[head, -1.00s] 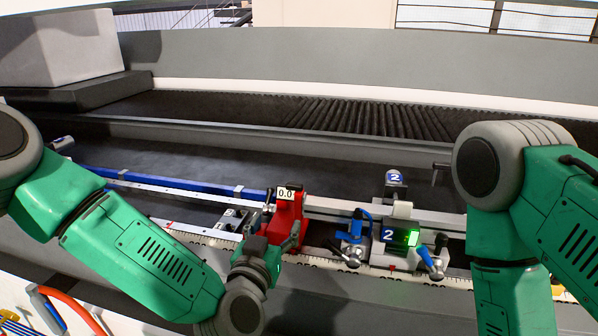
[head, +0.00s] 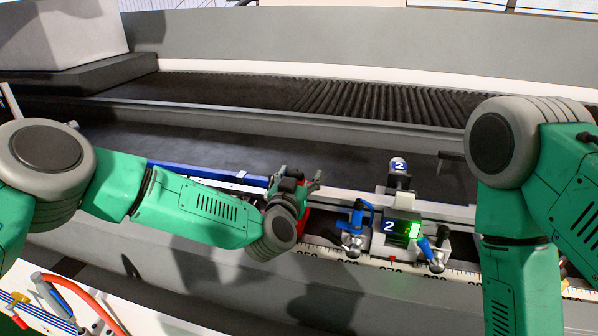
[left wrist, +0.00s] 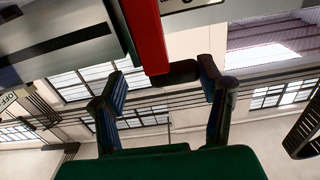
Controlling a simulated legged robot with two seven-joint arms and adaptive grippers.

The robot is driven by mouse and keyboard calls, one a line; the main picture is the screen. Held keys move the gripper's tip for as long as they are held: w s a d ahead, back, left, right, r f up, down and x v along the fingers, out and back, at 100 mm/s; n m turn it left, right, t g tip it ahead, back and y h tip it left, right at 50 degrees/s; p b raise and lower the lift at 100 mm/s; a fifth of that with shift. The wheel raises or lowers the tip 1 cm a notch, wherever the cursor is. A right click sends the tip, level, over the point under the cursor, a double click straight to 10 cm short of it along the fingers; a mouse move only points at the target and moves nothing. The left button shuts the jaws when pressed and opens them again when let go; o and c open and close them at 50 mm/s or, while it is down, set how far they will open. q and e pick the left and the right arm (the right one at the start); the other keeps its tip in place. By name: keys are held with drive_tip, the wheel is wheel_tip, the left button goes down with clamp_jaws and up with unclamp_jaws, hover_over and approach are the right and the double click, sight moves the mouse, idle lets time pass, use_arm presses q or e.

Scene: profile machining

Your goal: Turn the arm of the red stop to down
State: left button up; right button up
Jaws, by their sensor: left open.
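The red stop (head: 304,221) stands on the rail in the head view, mostly hidden behind my left arm and gripper; the direction of its arm cannot be made out there. My left gripper (head: 300,181) is at the top of the stop. In the left wrist view a red bar (left wrist: 148,38) comes down from the top edge, with a dark piece near its lower end. The open fingers of my left gripper (left wrist: 165,88) stand on either side below the bar, and it is not clear whether they touch it. My right arm shows at the right, its gripper out of view.
A unit marked 2 (head: 402,228) with a green display and blue-handled clamps stands right of the stop on the rail. A blue profile (head: 215,172) lies to the left. A tray with a red hose (head: 75,296) is at the lower left.

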use_arm(q)
drive_tip(key=shift+w+d, duration=0.2)
drive_tip(key=shift+w, duration=0.05)
drive_tip(key=shift+w+a, duration=0.15)
drive_tip(key=shift+a, duration=0.35)
drive_tip(key=shift+w+a, duration=0.1)
drive_tip(key=shift+a, duration=0.75)
drive_tip(key=c, duration=1.3)
drive_tip(key=shift+s+d+r, duration=0.2)
drive_tip(key=shift+d, duration=0.55)
clamp_jaws()
drive_tip(key=shift+w+a+f, duration=0.15)
drive_tip(key=shift+a, duration=0.2)
use_arm(e)
drive_tip(key=shift+w+a+r, duration=0.1)
drive_tip(key=shift+a+r, duration=0.05)
drive_tip(key=shift+a, duration=0.3)
use_arm(q)
drive_tip(key=shift+s+d+f, duration=0.1)
drive_tip(key=shift+s+d, duration=0.15)
use_arm(e)
drive_tip(key=shift+d, duration=0.2)
